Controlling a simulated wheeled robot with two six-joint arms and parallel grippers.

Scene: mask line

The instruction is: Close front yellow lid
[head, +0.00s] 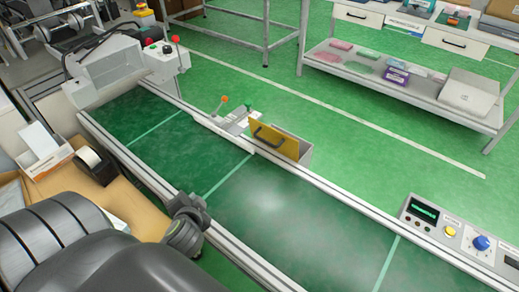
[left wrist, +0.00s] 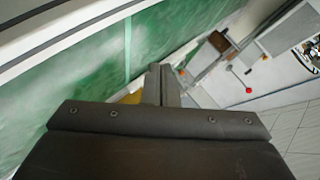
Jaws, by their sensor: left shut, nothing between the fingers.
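The yellow lid (head: 278,142) stands raised along the near side of a small grey box (head: 305,153) mounted on the far rail of the conveyor. A dark handle shows on the lid's face. My left gripper (head: 187,208) is over the near side of the green belt, apart from the lid, to its lower left in the head view. In the left wrist view its fingers (left wrist: 161,84) are together and hold nothing. A yellow patch (left wrist: 131,98) shows beside the fingers, mostly hidden by the gripper; I cannot tell what it is. My right gripper is not in view.
The green conveyor belt (head: 280,215) is empty. A lever with an orange knob (head: 224,99) stands left of the box. A control panel (head: 450,230) is on the rail at right. A tape roll (head: 95,163) lies at left. A shelf cart (head: 400,80) stands behind.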

